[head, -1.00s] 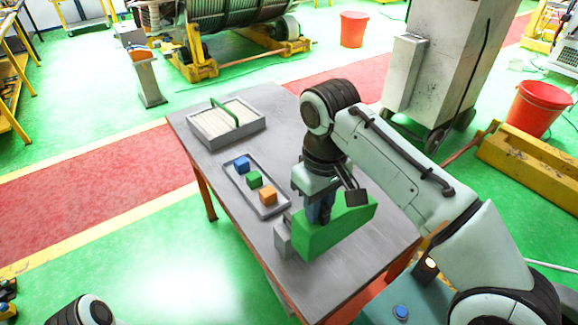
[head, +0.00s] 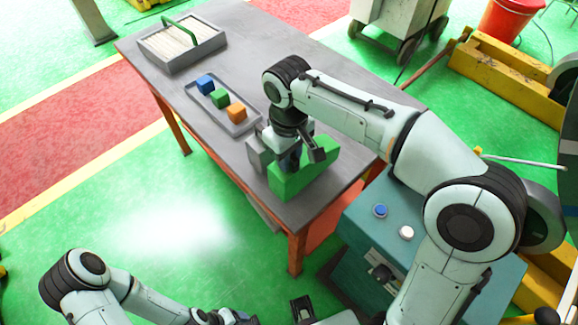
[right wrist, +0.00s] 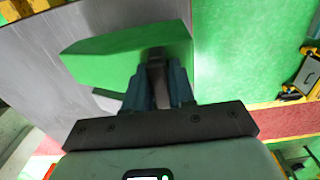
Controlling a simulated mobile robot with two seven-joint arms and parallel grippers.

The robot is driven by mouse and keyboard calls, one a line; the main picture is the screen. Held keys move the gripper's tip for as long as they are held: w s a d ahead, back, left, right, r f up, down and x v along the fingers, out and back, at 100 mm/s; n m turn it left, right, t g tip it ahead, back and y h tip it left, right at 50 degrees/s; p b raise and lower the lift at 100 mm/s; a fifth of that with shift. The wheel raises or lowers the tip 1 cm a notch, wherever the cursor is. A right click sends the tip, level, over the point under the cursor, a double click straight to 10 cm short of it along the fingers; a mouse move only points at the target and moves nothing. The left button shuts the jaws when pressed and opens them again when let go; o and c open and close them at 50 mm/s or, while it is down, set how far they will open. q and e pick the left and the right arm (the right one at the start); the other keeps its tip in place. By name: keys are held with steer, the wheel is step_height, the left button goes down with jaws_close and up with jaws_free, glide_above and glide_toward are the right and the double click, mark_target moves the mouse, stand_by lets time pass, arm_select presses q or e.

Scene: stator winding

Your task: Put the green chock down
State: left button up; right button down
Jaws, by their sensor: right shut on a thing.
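The green chock (head: 303,178) is a wedge-like block at the front right part of the grey table (head: 228,158). My right gripper (head: 291,163) is shut on it from above. The right wrist view shows the chock (right wrist: 120,56) between the two fingers (right wrist: 158,80), with the grey tabletop to its left and below. I cannot tell whether its underside touches the table. My left gripper (head: 268,315) is low at the bottom edge of the head view, away from the table and partly cut off; its jaw opening is unclear.
A grey block (head: 258,150) stands close to the chock's left. A shallow tray (head: 241,129) holds blue, green and orange cubes. A box with a green handle (head: 165,66) stands at the far left. A teal cabinet with buttons (head: 355,235) is right of the table.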

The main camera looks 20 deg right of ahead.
step_height(320, 180, down, 4)
steer(key=shift+b, duration=0.35)
arm_select(q)
steer(key=shift+s+f, duration=0.15)
steer(key=shift+f, duration=0.25)
arm_select(e)
steer(key=c, duration=1)
jaws_free()
steer(key=shift+o, duration=0.2)
step_height(320, 180, up, 12)
steer(key=p, duration=0.2)
steer(key=shift+p, duration=0.35)
arm_select(q)
steer(key=r, duration=0.1)
steer(key=w+r, duration=0.1)
steer(key=r, duration=0.1)
steer(key=shift+w, duration=0.2)
steer(key=shift+s, duration=0.1)
